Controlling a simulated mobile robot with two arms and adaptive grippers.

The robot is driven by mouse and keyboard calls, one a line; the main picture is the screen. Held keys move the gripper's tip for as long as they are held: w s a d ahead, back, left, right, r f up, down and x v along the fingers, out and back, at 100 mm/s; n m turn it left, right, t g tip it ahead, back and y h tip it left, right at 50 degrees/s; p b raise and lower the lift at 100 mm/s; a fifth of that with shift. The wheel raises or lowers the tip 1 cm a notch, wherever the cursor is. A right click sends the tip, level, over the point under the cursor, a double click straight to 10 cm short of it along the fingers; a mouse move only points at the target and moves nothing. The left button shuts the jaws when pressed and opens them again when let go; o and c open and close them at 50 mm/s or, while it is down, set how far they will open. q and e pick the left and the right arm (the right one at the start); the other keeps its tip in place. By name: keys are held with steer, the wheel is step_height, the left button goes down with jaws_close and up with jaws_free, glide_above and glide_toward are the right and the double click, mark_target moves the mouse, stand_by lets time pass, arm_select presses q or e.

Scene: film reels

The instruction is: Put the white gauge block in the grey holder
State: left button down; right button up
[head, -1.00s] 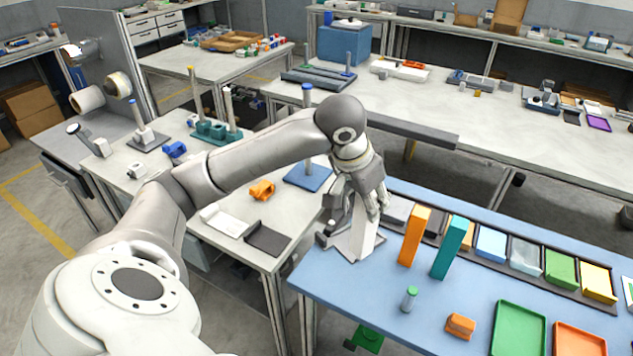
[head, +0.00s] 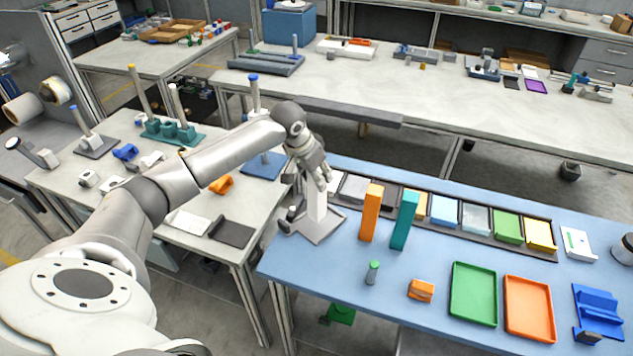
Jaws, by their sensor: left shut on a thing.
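The white gauge block (head: 317,206) is a tall pale block standing about upright at the left end of the blue table. My left gripper (head: 320,180) is shut on its upper part from above and hides its top. A light grey flat piece (head: 322,234), which looks like the grey holder, lies under and around the block's lower end. I cannot tell whether the block is seated in it or just above it. My right gripper is not in view.
A tall orange block (head: 371,213) and a teal block (head: 405,220) stand close to the right. A small green-capped bottle (head: 372,272) and an orange piece (head: 421,290) lie in front. Green (head: 454,312) and orange trays (head: 507,325) are farther right.

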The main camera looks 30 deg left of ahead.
arm_select(q)
steer(key=f, duration=0.1)
steer(key=f+p, duration=0.1)
steer(key=f, duration=0.1)
steer(key=shift+w+a+f+p, duration=0.15)
steer(key=shift+w+f+p, duration=0.1)
steer(key=shift+f+p, duration=0.05)
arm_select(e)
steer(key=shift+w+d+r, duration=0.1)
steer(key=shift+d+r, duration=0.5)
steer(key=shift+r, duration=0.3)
arm_select(q)
steer(key=c, duration=1)
jaws_free()
steer(key=shift+s+f, duration=0.1)
steer(key=shift+f, duration=0.1)
steer(key=shift+o, duration=0.2)
steer(key=shift+r, duration=0.15)
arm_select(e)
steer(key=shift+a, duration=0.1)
arm_select(q)
steer(key=b+v, duration=0.2)
steer(key=v, duration=1)
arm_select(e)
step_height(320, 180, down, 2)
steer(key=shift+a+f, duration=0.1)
